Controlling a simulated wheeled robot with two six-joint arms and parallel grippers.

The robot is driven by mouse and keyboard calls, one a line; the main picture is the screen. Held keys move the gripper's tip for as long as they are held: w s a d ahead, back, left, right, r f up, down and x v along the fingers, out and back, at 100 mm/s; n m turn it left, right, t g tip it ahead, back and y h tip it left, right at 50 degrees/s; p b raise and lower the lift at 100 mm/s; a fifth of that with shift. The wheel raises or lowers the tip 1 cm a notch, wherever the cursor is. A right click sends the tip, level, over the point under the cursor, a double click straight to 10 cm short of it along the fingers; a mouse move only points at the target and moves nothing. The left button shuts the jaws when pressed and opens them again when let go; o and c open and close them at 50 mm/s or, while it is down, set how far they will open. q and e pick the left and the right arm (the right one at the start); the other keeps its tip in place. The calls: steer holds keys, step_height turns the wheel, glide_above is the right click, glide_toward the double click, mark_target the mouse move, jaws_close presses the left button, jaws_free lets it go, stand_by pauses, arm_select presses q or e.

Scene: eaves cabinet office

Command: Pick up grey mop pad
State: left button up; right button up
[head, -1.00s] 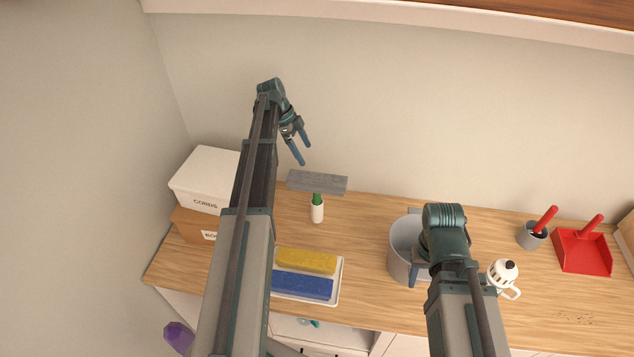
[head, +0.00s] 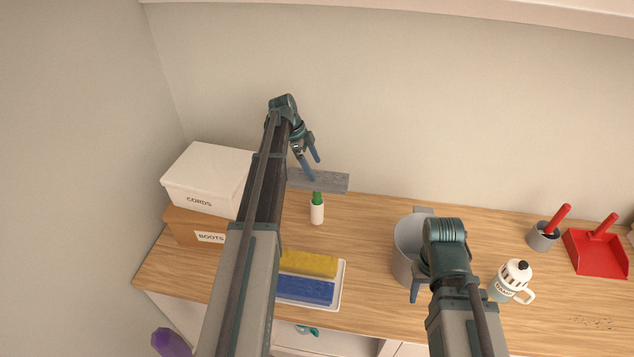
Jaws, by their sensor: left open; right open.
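The grey mop pad (head: 325,181) is a flat grey slab at the back of the wooden counter, near the wall, behind a white bottle with a green top. My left gripper (head: 315,170) is open, with blue fingers pointing down. In the picture its fingers overlap the left part of the pad; I cannot tell whether they touch it. Nothing is held between them. My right gripper (head: 415,290) points down in front of the grey bucket, largely hidden by its own wrist.
A white-and-green bottle (head: 317,210) stands just before the pad. A tray (head: 341,280) holds a yellow and a blue pad. Stacked boxes (head: 209,178) stand left.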

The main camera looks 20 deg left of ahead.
mark_target(317, 175)
arm_select(q)
steer(key=b+x, duration=0.4)
steer(key=x, duration=0.1)
steer(key=shift+s+a+f+b, duration=0.15)
steer(key=shift+a+f+b, duration=0.15)
steer(key=shift+b, duration=0.1)
steer(key=shift+r, duration=0.15)
steer(key=shift+c, duration=0.3)
steer(key=c, duration=1)
steer(key=shift+c, duration=0.2)
steer(key=shift+r, duration=0.1)
